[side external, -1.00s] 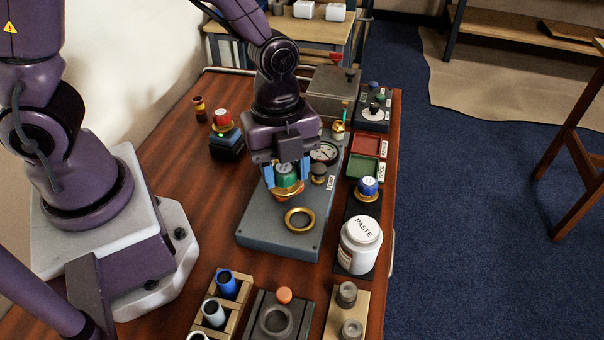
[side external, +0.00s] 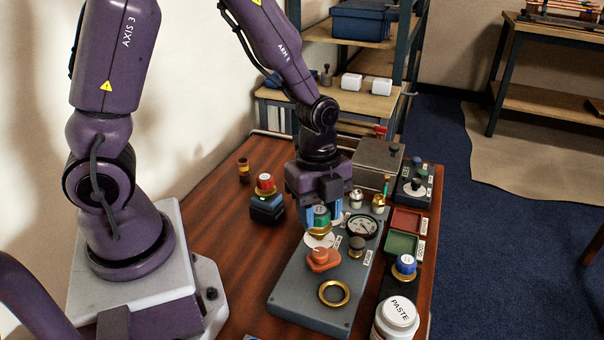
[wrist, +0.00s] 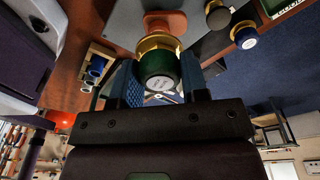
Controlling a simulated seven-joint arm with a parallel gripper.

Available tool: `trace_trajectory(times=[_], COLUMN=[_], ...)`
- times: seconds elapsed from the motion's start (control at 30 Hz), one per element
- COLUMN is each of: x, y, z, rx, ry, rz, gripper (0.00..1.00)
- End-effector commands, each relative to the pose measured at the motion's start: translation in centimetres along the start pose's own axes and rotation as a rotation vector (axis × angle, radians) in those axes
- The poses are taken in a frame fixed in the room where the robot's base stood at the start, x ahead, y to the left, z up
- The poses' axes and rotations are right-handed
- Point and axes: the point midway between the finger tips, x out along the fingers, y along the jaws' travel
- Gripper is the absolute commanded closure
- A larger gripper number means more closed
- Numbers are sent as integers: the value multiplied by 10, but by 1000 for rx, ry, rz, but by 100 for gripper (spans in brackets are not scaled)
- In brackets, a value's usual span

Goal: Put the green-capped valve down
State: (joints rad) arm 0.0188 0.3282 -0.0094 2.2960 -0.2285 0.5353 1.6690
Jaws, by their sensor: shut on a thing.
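The green-capped valve (side external: 320,216) has a green cap over a gold base. My gripper (side external: 321,214) is shut on it, with a blue finger on either side of the cap. It holds the valve over the grey panel (side external: 305,296), just behind an orange fitting (side external: 322,260). A white disc (side external: 318,240) shows just below the valve. In the wrist view the green cap (wrist: 160,68) sits between the fingers, with the gold base and the orange fitting (wrist: 166,22) beyond. I cannot tell whether the valve touches anything below.
A gold ring (side external: 334,293) lies at the panel's near end. A gauge (side external: 362,227) and a dark knob (side external: 357,246) stand right of the valve. A red tray (side external: 406,220), green tray (side external: 402,243), blue-capped valve (side external: 405,265) and paste jar (side external: 396,318) line the right. A red-capped valve (side external: 265,184) stands left.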

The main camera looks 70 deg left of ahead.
Motion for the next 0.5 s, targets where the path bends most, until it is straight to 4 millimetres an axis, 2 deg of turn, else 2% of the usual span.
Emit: trace_trajectory(times=[0.03, 0.17, 0.2, 0.33, 0.5], x=[-1, -6, -7, -14, -25], y=[-11, -32, -37, -45, -41], z=[24, 84, 104, 174, 256], rx=[-86, -305, -377, -624, -926], ry=[1, 3, 3, 3, 4], rz=[-10, -41, -50, -82, -124], gripper=[85, 85, 85, 85, 85])
